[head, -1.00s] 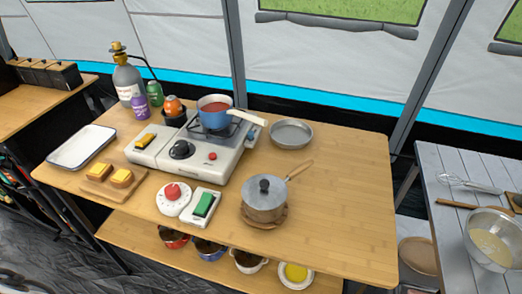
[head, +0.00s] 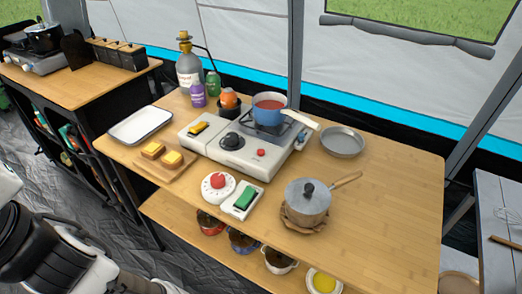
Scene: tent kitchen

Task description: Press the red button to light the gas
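The white gas stove (head: 230,146) stands on the wooden table. Its small red button (head: 261,152) is on the front face, right of the black knob (head: 231,140). A blue pot (head: 268,117) with red contents sits on the burner, its white handle pointing right. A larger red knob (head: 218,181) sits on a round white dial in front of the stove, separate from it. My white and black arm shows at the lower left, well short of the table. My gripper is not in view. Whether a flame burns under the pot cannot be seen.
A green switch (head: 243,199) lies beside the dial. A lidded saucepan (head: 307,202) stands front right and an empty pan (head: 342,141) right. Bread on a board (head: 165,164), a white tray (head: 141,125) and a gas cylinder (head: 189,72) are left. The right tabletop is clear.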

